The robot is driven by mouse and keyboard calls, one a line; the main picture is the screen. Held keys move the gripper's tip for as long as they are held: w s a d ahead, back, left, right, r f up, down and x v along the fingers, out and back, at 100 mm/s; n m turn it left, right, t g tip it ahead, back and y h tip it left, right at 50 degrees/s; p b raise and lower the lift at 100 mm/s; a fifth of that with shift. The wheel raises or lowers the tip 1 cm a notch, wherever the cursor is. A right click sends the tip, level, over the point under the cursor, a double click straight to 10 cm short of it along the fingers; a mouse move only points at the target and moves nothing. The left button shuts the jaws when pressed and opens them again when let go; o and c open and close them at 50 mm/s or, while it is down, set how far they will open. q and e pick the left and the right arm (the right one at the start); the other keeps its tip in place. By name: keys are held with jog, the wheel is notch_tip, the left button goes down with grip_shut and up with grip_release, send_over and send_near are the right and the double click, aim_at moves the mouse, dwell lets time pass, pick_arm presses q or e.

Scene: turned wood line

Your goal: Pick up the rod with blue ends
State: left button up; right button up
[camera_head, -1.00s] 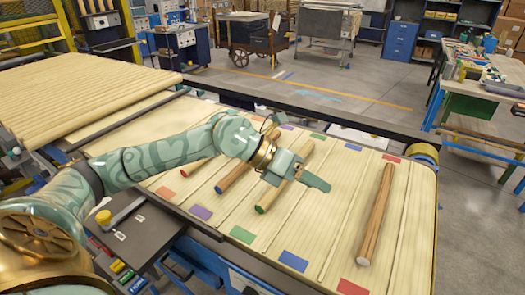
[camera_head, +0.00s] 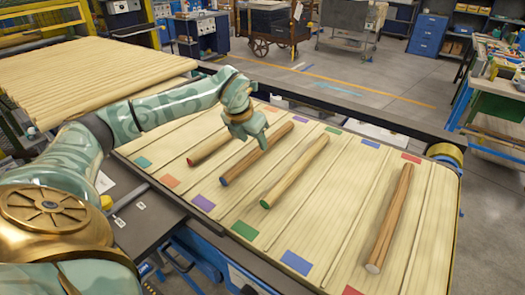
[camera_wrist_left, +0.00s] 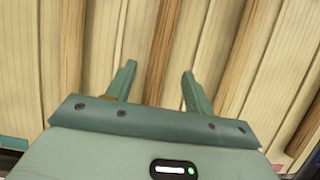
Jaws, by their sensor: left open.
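The rod with blue ends (camera_head: 250,158) lies slantwise on the slatted conveyor; its near end shows blue. My left gripper (camera_head: 257,133) is just above its upper middle part and hides a little of it. In the left wrist view the two fingers (camera_wrist_left: 159,76) are apart, with a brown rod (camera_wrist_left: 162,45) running between and beyond them. No end colour of that rod shows there. I cannot tell the exact height gap. My right gripper is not in view.
A red-ended rod (camera_head: 208,147) lies left of it and a green-ended rod (camera_head: 296,170) right of it. A plain-ended rod (camera_head: 389,220) lies farther right. Coloured patches mark the belt edges. A raised dark rail (camera_head: 330,110) runs along the far side.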

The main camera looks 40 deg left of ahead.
aim_at(258, 148)
pick_arm(q)
jog(key=x, duration=0.2)
jog(key=b+x, duration=0.1)
jog(key=x, duration=0.2)
jog(key=shift+w+a+f, duration=0.1)
jog(key=shift+w, duration=0.3)
grip_shut()
jog(key=shift+r, duration=0.2)
